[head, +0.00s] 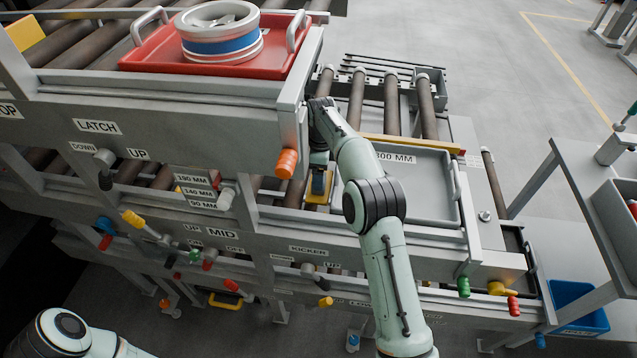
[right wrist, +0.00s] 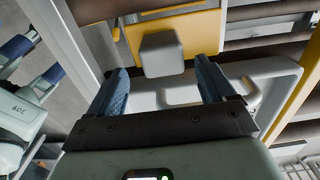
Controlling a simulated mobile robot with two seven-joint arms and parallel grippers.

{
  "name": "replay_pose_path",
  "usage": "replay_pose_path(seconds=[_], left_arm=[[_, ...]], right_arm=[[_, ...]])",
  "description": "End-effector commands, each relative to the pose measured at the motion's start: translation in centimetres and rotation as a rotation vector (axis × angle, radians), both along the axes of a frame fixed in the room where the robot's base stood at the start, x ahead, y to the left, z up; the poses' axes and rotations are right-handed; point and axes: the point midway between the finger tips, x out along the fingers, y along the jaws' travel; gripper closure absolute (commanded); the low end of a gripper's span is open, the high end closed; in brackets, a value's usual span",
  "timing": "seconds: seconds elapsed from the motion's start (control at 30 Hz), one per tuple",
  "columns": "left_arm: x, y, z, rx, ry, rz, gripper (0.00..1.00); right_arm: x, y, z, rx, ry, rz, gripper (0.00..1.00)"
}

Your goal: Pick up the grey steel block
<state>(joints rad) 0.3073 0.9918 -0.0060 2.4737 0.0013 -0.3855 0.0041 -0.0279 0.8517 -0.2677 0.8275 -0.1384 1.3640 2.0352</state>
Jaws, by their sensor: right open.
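The grey steel block (right wrist: 162,54) shows in the right wrist view as a rounded grey piece against a yellow plate (right wrist: 190,33). My right gripper (right wrist: 166,85) is open, its two blue fingers apart on either side of the line to the block. The block lies just beyond the fingertips, and nothing is between them. In the head view my right gripper (head: 319,172) points down under the upper deck's right end, above a small yellow piece (head: 319,187); the block is hidden there. My left gripper is outside the head view; blue finger-like parts at the right wrist view's left edge may be its own.
A red tray (head: 140,60) with a wheel (head: 220,35) stands on the upper deck. An orange knob (head: 286,163) is close left of my right gripper. A grey tray (head: 425,222) lies to its right. Rollers (head: 391,105) lie behind. A blue bin (head: 578,308) stands lower right.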

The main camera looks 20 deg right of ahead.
Motion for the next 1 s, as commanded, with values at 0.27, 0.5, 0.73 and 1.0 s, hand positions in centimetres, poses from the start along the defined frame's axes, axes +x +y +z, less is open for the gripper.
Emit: replay_pose_path(seconds=[0.27,0.5,0.73,1.0], left_arm=[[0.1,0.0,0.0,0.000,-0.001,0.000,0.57],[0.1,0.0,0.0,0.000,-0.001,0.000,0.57],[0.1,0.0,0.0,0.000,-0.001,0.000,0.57],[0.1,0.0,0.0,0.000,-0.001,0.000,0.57]], right_arm=[[0.5,0.2,-3.1,0.000,0.002,0.000,0.17],[0.6,0.3,-5.4,0.000,-0.001,0.000,0.17],[0.6,0.3,-5.4,0.000,-0.001,0.000,0.20],[0.6,0.3,-5.3,0.000,-0.002,0.000,0.81]])
